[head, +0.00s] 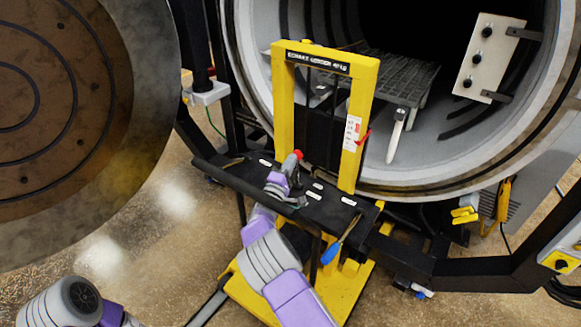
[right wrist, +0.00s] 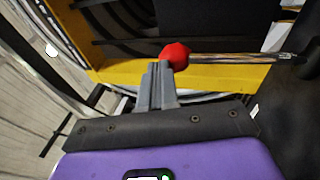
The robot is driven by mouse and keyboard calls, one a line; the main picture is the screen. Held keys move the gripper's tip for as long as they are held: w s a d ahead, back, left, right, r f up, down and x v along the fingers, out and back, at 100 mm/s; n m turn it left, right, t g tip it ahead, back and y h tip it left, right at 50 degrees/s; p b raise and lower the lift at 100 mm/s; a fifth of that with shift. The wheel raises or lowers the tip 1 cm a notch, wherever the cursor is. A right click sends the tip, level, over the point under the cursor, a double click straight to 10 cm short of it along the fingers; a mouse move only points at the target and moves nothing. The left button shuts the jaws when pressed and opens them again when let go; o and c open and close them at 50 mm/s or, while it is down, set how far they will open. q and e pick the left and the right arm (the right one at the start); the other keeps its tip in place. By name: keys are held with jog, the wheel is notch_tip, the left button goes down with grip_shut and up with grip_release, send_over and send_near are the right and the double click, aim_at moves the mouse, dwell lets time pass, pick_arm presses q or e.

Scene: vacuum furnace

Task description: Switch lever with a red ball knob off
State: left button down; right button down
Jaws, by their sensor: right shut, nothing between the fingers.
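The red ball knob (head: 298,154) shows at the tip of my right gripper (head: 291,163) in the head view, in front of the yellow lift frame. In the right wrist view the red knob (right wrist: 174,54) sits on the end of a thin metal lever rod (right wrist: 235,59) that runs to the right. My right gripper (right wrist: 158,68) is shut with nothing between its fingers. Its fingertips are right by the knob, and the knob partly overlaps them; I cannot tell whether they touch. The rod is hard to make out in the head view. My left gripper is out of view.
The yellow lift frame (head: 362,100) stands before the open round furnace chamber (head: 430,170). A black shelf (head: 325,210) with white labels lies below the gripper, and a blue-handled tool (head: 331,253) hangs at it. The large round door (head: 150,130) fills the left.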

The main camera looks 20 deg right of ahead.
jog(key=s+a+r+p, duration=0.1)
jog(key=s+a+p, duration=0.1)
jog(key=s+a, duration=0.7)
jog(key=shift+s+a+r, duration=0.2)
jog(key=shift+s+r, duration=0.1)
jog(key=shift+s, duration=0.3)
